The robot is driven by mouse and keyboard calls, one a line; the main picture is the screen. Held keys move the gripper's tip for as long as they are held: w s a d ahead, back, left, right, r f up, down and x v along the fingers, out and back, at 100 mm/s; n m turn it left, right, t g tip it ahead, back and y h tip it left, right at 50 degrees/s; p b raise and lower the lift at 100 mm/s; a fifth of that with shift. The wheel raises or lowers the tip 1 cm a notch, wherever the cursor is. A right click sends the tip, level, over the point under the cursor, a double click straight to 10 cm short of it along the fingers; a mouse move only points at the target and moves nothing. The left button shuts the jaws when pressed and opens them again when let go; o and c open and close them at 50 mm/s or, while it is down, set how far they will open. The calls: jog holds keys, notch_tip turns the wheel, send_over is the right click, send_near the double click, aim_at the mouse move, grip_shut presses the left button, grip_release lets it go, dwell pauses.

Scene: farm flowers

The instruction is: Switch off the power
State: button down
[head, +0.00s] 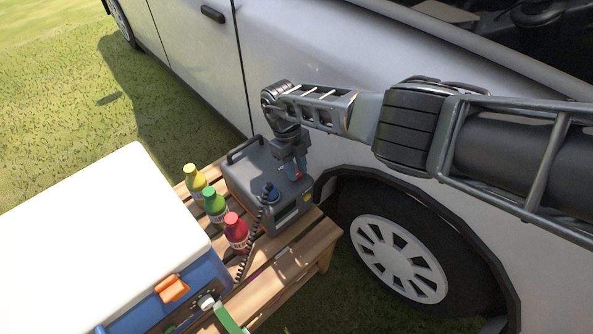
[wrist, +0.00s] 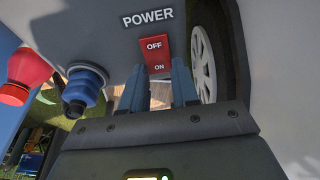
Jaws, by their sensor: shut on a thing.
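The grey power unit (head: 255,180) stands on a slatted wooden table beside the car. Its red power switch (wrist: 154,48) shows in the wrist view under the word POWER, with OFF at its upper end and ON at its lower end. A small red part of the switch also shows in the head view (head: 298,176). My gripper (head: 294,170) reaches down onto the unit's top. In the wrist view its two blue-grey fingers (wrist: 160,77) stand at either side of the switch's lower end and are shut on it. Which way the switch is tipped is hard to tell.
A blue plug (wrist: 84,86) with a coiled cable sits in the unit beside the switch. Yellow (head: 195,179), green (head: 215,206) and red (head: 237,234) bottles stand left of the unit. A white-lidded cooler (head: 95,225) is nearer. The white car (head: 190,45) stands close behind.

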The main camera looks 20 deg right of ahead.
jog(key=shift+d, duration=0.1)
jog(key=c, duration=0.8)
grip_release()
jog(key=shift+c, duration=0.2)
jog(key=p+v, duration=0.2)
jog(key=v, duration=0.5)
jog(key=shift+r+p, duration=0.3)
jog(key=shift+r, duration=0.05)
jog(key=shift+w, duration=0.1)
